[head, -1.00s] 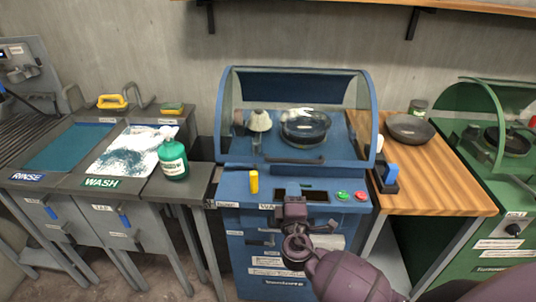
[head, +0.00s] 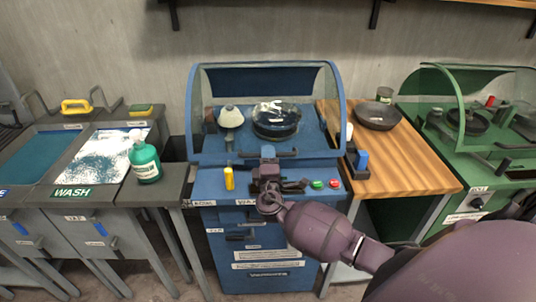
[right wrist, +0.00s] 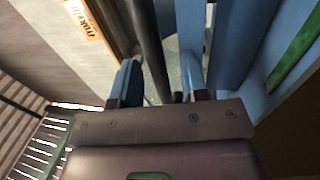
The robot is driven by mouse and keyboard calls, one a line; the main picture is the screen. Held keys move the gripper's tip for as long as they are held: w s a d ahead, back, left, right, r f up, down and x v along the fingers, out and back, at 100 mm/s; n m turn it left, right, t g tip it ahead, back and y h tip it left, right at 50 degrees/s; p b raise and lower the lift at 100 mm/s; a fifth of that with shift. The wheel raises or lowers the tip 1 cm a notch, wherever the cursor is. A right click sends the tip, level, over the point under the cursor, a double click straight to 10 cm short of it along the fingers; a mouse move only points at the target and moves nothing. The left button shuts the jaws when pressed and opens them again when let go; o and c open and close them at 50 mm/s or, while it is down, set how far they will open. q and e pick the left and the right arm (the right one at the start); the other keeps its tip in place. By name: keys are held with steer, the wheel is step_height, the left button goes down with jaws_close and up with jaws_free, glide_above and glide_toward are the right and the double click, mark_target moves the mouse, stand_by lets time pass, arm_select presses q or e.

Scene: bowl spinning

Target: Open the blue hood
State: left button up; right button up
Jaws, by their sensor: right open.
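The blue hood (head: 193,115) is a curved blue frame with a clear window on the blue machine (head: 214,182). It is down over the work area. Its dark handle (head: 287,152) runs along the lower front edge. My right gripper (head: 268,155) is at the handle's left part, in front of the hood. In the right wrist view, my right gripper (right wrist: 160,88) is open, and a dark bar (right wrist: 148,45), which looks like the handle, runs between its fingers. Whether the fingers touch it I cannot tell. My left gripper is not in view.
A green bottle (head: 146,162) stands left.

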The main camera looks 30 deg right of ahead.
steer(key=shift+w+d+r, duration=0.1)
steer(key=shift+w+d, duration=0.2)
steer(key=shift+w, duration=0.1)
jaws_close()
steer(key=shift+w+r, duration=0.1)
